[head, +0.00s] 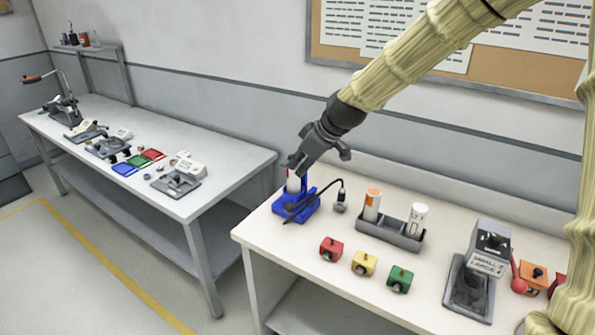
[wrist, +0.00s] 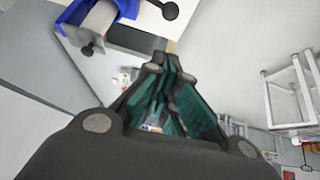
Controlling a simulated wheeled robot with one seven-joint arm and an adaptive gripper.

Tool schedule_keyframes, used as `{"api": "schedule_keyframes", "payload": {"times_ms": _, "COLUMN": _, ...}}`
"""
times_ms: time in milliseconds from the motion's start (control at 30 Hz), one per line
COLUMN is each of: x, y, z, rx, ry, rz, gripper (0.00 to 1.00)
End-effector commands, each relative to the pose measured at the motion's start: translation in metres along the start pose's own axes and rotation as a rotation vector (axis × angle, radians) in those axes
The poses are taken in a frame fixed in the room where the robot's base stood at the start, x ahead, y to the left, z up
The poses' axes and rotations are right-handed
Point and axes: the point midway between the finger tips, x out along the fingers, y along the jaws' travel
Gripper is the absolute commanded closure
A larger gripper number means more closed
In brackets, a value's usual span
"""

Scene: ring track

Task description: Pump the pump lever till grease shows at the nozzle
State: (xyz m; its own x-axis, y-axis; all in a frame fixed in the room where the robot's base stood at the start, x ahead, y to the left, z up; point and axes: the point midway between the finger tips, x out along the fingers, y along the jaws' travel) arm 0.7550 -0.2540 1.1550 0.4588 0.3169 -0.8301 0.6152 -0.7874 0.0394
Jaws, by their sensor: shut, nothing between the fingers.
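The grease pump has a blue stand (head: 297,208) and a pale cylinder (head: 294,184), at the left end of the near bench. A thin black lever or rod (head: 291,217) crosses the front of the stand, and a black hose curves over to a small grey nozzle piece (head: 340,206) at its right. I cannot tell whether grease shows there. My gripper (head: 297,165) is shut and empty, just above the cylinder's top; contact cannot be told. In the wrist view its fingers (wrist: 162,105) are together, with the blue stand (wrist: 126,9) at the top left.
A grey tray (head: 391,231) holds two cartridges, right of the pump. Red (head: 331,248), yellow (head: 364,263) and green (head: 400,278) blocks sit along the front. A grey device (head: 488,248) stands farther right. Another bench (head: 225,168) with tools stands left, across a gap.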

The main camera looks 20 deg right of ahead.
Motion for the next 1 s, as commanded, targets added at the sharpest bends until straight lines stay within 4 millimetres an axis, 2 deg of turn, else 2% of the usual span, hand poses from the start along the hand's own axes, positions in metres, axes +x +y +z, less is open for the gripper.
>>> {"api": "schedule_keyframes", "payload": {"times_ms": 833, "x": 0.088, "y": -0.001, "z": 0.000, "rx": 0.001, "ry": -0.001, "rz": -0.002, "gripper": 1.00}}
{"api": "schedule_keyframes", "payload": {"times_ms": 1000, "x": 0.100, "y": 0.000, "z": 0.014, "rx": 0.003, "ry": -0.001, "rz": -0.001, "gripper": 1.00}}
